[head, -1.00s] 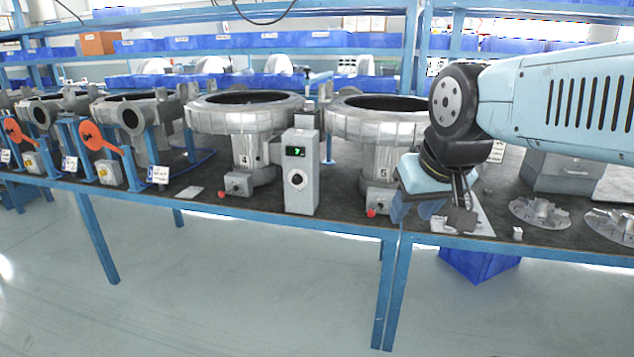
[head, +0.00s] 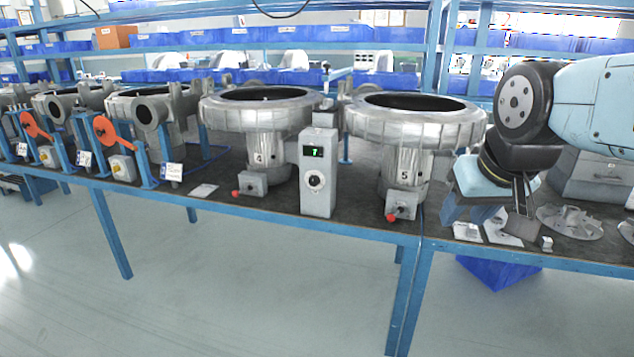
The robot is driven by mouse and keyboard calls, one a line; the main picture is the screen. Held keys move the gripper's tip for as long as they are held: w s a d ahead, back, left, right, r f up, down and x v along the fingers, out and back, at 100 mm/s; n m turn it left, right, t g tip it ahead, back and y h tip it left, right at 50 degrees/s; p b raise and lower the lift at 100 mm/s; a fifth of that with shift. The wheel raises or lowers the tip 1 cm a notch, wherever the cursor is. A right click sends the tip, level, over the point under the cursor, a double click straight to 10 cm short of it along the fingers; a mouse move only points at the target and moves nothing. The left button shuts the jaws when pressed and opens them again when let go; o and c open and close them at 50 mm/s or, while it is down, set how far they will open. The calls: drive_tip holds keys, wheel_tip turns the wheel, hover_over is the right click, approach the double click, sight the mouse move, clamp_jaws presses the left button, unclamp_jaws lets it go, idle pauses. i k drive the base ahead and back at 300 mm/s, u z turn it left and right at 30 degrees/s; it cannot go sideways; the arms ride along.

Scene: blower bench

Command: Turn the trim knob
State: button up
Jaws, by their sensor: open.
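The trim knob (head: 316,181) is a small round dark-and-white dial on the front of an upright grey control box (head: 318,200). A green digit that looks like 7 glows on a dark display (head: 314,151) above it. The box stands at the bench's front edge between blowers 4 and 5. My gripper (head: 488,222) is open and empty, pointing down over the bench to the right of blower 5. It is well to the right of the knob and apart from it. Its far finger is partly hidden.
Blower 4 (head: 262,118) and blower 5 (head: 415,125) flank the box; blower 5 stands between it and my gripper. Small switch boxes with red buttons (head: 391,218) sit in front of them. Finned discs (head: 570,222) lie at the right. The floor in front is clear.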

sight(314, 180)
drive_tip(key=i, duration=0.9)
drive_tip(key=u, duration=0.05)
